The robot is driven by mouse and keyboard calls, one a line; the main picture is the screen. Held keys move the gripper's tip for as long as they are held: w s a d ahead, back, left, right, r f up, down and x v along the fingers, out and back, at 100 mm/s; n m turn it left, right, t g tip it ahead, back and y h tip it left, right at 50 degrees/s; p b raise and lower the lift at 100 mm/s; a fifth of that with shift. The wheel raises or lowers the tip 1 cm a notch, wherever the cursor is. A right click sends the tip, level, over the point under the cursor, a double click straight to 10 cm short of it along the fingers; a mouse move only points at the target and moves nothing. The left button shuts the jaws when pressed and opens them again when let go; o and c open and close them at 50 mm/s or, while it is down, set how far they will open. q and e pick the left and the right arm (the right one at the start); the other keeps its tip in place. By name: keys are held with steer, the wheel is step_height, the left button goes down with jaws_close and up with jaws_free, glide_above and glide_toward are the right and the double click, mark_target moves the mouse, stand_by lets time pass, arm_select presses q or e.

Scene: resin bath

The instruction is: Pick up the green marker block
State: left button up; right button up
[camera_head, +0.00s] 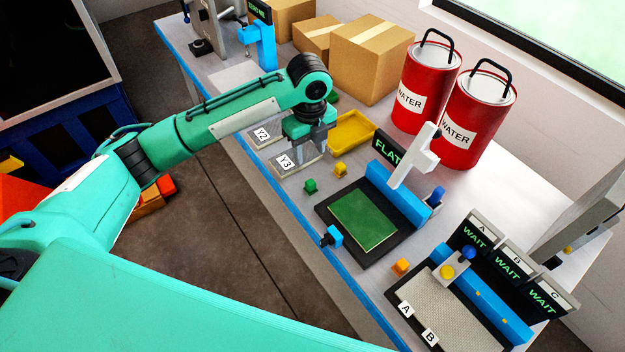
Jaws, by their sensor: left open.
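The small green marker block (311,186) stands on the grey table, left of the press with the green plate. My left gripper (311,155) points down above the table near the Y3 pad, a little behind the green block and apart from it. Its jaws are open, and I see nothing between them. My right gripper is not in view.
A yellow block (341,170) stands close to the right of the green one, with a yellow tray (352,133) behind. The FLAT station (385,192) is in front right. An orange block (401,266) is nearer. Red water cans (425,85) and cardboard boxes (370,60) stand at the back.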

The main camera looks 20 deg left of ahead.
mark_target(310, 182)
arm_select(q)
step_height(310, 182, down, 4)
steer(key=shift+r, duration=0.15)
step_height(310, 182, down, 3)
steer(key=shift+r+p, duration=0.15)
steer(key=shift+p, duration=0.3)
steer(key=shift+f, duration=0.55)
steer(key=shift+s+d+f+p, duration=0.1)
steer(key=shift+f+p, duration=0.25)
step_height(310, 182, down, 4)
steer(key=shift+s+f+p, duration=0.1)
steer(key=shift+p, duration=0.5)
steer(key=shift+f, duration=0.1)
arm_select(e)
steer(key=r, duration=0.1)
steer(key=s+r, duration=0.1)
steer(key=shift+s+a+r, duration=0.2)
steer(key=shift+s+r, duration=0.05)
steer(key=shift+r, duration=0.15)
arm_select(q)
steer(key=shift+c, duration=0.2)
steer(key=c, duration=0.9)
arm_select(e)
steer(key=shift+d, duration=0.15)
